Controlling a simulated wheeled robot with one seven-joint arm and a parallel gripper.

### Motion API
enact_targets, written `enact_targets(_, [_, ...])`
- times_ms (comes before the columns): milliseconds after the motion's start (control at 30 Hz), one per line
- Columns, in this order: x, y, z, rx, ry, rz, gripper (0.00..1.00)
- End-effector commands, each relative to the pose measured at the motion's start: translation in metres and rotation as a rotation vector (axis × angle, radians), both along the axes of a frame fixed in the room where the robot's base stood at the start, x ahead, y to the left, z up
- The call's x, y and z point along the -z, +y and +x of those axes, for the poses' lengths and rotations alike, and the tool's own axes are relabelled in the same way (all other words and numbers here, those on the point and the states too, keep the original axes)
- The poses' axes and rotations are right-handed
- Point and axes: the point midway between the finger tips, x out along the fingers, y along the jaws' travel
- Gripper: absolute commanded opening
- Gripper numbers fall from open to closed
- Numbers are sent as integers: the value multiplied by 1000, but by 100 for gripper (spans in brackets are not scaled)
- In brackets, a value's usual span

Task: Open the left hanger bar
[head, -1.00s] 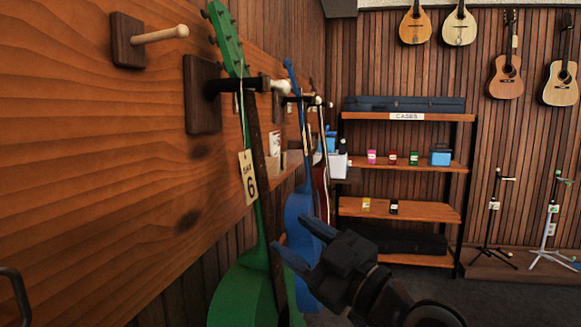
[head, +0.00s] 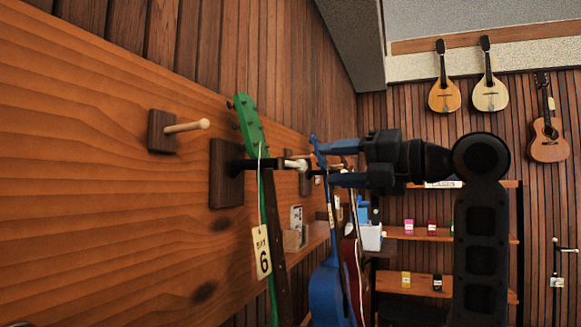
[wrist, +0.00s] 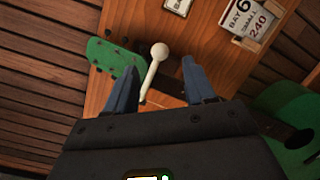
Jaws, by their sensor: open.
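The nearest hanger (head: 227,172) has a dark wooden plate on the orange wall panel, a dark arm, and a pale bar end (head: 297,165). A green-headed ukulele (head: 250,125) with a "6" tag hangs at it. My gripper (head: 325,164) is open, its blue fingers pointing left just right of the bar end. In the wrist view a pale bar with a round knob (wrist: 157,62) lies between the open fingers, apart from both, with the green headstock (wrist: 112,58) left of it. Whether the bar is shut across the hanger I cannot tell.
A wooden peg (head: 187,126) sticks out of the panel, upper left. A blue instrument (head: 328,285) hangs close behind the green one, below my gripper. A shelf rack (head: 452,236) stands behind my arm. Small mandolins (head: 445,95) hang on the far wall.

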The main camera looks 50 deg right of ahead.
Motion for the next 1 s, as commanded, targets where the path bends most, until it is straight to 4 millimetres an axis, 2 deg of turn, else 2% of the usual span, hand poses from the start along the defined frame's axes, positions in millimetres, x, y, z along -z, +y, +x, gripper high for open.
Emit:
enact_targets(533, [-1, 11, 68, -1, 3, -5, 54])
enact_targets(700, [0, 11, 75, 1, 2, -5, 54])
enact_targets(933, [0, 11, 76, 2, 2, -5, 54])
enact_targets(1000, [0, 11, 76, 2, 2, -5, 47])
